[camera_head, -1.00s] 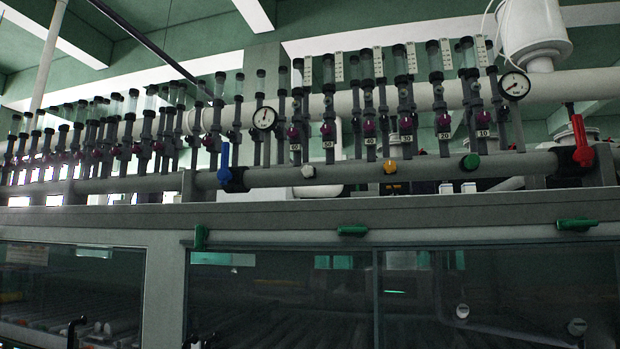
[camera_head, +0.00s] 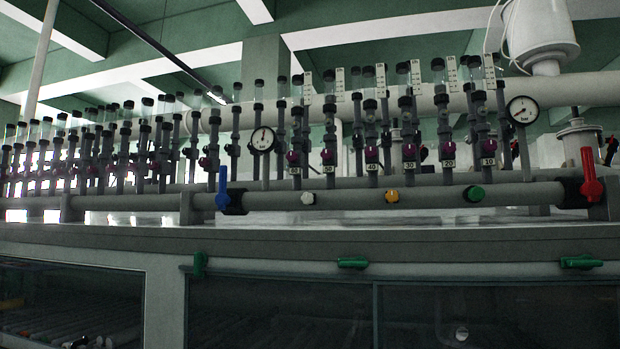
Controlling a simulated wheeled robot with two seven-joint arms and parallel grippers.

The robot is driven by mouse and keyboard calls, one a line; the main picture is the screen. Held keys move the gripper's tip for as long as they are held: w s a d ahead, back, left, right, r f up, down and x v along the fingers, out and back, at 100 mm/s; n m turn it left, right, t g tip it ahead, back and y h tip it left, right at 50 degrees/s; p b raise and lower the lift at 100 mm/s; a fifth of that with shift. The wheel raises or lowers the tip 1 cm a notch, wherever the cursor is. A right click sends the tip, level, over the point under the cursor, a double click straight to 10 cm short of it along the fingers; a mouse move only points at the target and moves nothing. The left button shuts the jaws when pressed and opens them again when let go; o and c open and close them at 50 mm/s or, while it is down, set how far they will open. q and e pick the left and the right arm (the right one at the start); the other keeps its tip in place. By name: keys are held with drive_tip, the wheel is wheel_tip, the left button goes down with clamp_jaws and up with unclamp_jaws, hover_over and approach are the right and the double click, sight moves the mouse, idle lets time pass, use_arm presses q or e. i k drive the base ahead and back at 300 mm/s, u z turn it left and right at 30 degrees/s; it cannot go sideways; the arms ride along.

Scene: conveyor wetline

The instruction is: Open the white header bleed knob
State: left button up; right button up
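The white header bleed knob (camera_head: 308,198) is a small round knob on the front of the grey header pipe (camera_head: 350,197), left of the middle of the head view. A yellow knob (camera_head: 392,196) and a green knob (camera_head: 474,193) sit on the same pipe to its right. Nothing covers the white knob. Whether it is open or shut cannot be told. Neither of my grippers is in view.
A blue lever (camera_head: 222,188) stands at the pipe's left and a red lever (camera_head: 591,175) at its right. Flow tubes and two gauges (camera_head: 262,139) rise behind. Below are a grey ledge (camera_head: 400,240), green latches (camera_head: 352,263) and dark glass panels (camera_head: 280,312).

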sight(307, 198)
drive_tip(key=z, duration=0.3)
drive_tip(key=k, duration=0.35)
drive_tip(key=z, duration=1.7)
drive_tip(key=i, duration=0.25)
drive_tip(key=u, duration=0.9)
drive_tip(key=i, duration=0.95)
drive_tip(key=u, duration=0.7)
